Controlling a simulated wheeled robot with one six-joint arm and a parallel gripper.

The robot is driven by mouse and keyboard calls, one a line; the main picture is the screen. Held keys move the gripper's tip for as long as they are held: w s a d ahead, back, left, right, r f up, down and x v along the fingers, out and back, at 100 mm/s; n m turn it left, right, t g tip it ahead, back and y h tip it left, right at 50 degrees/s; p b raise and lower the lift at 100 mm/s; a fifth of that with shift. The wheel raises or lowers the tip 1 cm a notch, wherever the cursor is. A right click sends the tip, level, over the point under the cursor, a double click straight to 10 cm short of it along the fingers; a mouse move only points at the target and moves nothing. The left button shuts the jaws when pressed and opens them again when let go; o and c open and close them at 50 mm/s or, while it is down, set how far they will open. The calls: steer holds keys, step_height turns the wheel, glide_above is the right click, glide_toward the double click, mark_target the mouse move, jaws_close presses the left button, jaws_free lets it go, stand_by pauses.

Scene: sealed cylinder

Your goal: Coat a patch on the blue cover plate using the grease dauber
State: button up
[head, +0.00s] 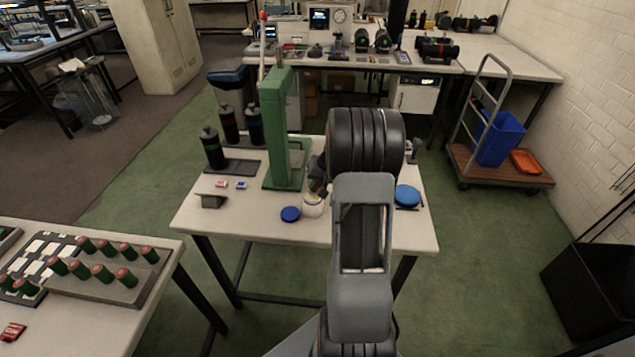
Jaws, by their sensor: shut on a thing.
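A light-blue round plate (408,196), which looks like the blue cover plate, lies on a dark base at the right of the white table, right of my arm. A small open pale jar (312,207) stands near the table's middle. A darker blue disc (290,214), perhaps the jar's lid, lies just left of it. My gripper (316,190) is directly above the jar, partly hidden by my arm. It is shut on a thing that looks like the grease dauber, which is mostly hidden. I cannot tell whether its tip is inside the jar.
A green press frame (276,130) stands upright just left of my gripper. Several black cylinders (212,148) stand on the table's back left. The front left tabletop (240,225) is clear.

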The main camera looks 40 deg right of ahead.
steer(key=shift+f+b, duration=0.6)
steer(key=shift+b, duration=0.15)
stand_by(1.8)
steer(key=shift+r, duration=0.1)
steer(key=shift+r+p, duration=2.15)
steer(key=shift+r, duration=1.35)
